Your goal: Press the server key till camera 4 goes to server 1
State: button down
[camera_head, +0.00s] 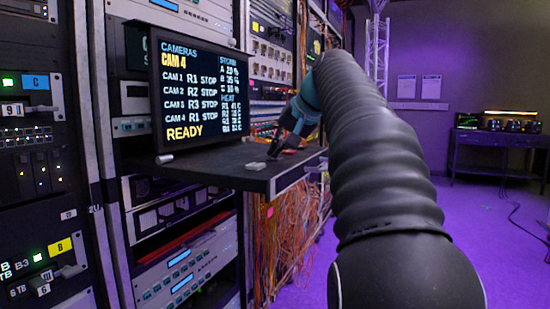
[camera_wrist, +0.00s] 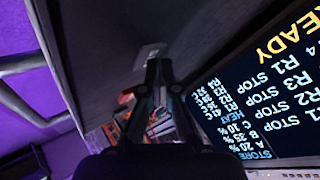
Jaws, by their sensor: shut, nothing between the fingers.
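The monitor (camera_head: 202,92) on the dark shelf (camera_head: 215,176) is headed CAMERAS, CAM 4. Its CAM 4 line reads R1 STOP, and READY shows at the bottom. The monitor appears upside down at the right of the wrist view (camera_wrist: 265,95). My gripper (camera_head: 276,150) is shut and empty, pointing down over the shelf's right part. In the wrist view its fingertips (camera_wrist: 161,66) are close to a small pale flat piece (camera_wrist: 149,52) on the shelf. This piece also shows in the head view (camera_head: 255,166). Its label is unreadable, and I cannot tell whether the fingers touch it.
A small pale cylinder (camera_head: 165,158) lies at the shelf's left. Racks stand left and behind, with orange cables (camera_head: 285,235) hanging below the shelf. A bench (camera_head: 495,140) stands far right. The purple floor between is mostly open, with a cable on it.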

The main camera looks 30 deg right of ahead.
aim_at(277, 159)
jog(key=shift+r, duration=0.1)
jog(key=shift+r+p, duration=0.75)
jog(key=shift+p, duration=0.2)
notch_tip(277, 159, up, 3)
jog(key=p, duration=0.2)
jog(key=shift+f+p, duration=0.15)
jog(key=shift+p, duration=0.25)
jog(key=shift+r, duration=1.1)
dwell(0.5)
